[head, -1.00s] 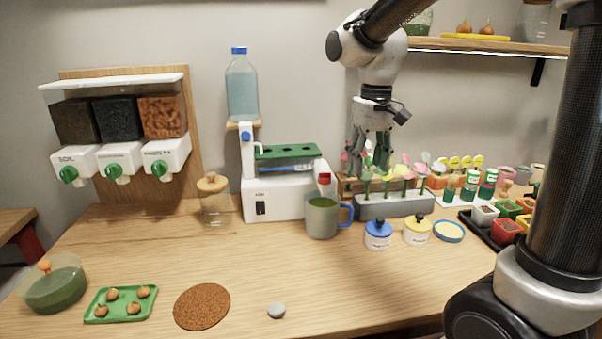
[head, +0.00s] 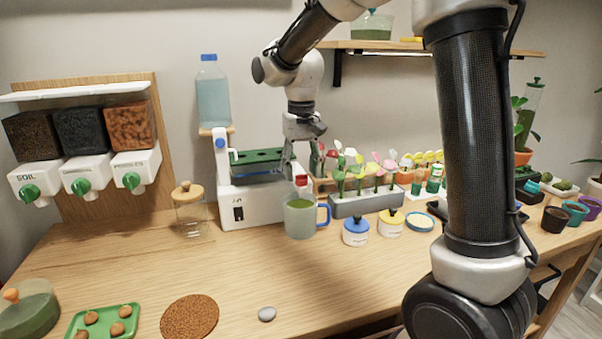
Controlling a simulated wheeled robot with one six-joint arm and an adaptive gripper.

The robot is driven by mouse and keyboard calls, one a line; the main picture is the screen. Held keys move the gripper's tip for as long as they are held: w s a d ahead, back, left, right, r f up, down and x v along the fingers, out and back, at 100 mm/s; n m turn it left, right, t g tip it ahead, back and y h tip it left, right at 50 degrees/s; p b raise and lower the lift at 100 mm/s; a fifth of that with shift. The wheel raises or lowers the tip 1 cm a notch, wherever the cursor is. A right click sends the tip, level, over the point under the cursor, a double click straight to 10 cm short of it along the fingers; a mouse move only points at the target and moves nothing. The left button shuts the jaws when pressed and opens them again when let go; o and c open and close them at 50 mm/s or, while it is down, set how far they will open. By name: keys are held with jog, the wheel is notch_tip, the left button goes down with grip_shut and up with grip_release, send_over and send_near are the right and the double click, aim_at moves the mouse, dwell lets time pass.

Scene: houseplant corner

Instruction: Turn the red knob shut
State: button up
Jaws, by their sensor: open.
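The red knob (head: 301,180) sits at the right end of the white watering machine (head: 250,205), just above the rim of a green mug (head: 299,220) with a blue handle. My gripper (head: 300,163) points down with its fingers apart and empty. In the picture its fingertips are close above the red knob; I cannot tell whether they touch it. The fingers partly cover the area behind the knob. The mug stands on the wooden table, and its inside looks green.
A blue-lidded jar (head: 355,232) and a yellow-lidded jar (head: 391,223) stand right of the mug. A grey planter (head: 365,204) with several flower markers is behind them. A water bottle (head: 213,100) rises above the machine. The front middle of the table is mostly clear.

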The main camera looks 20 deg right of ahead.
jog(key=shift+f, duration=0.75)
jog(key=c, duration=1.1)
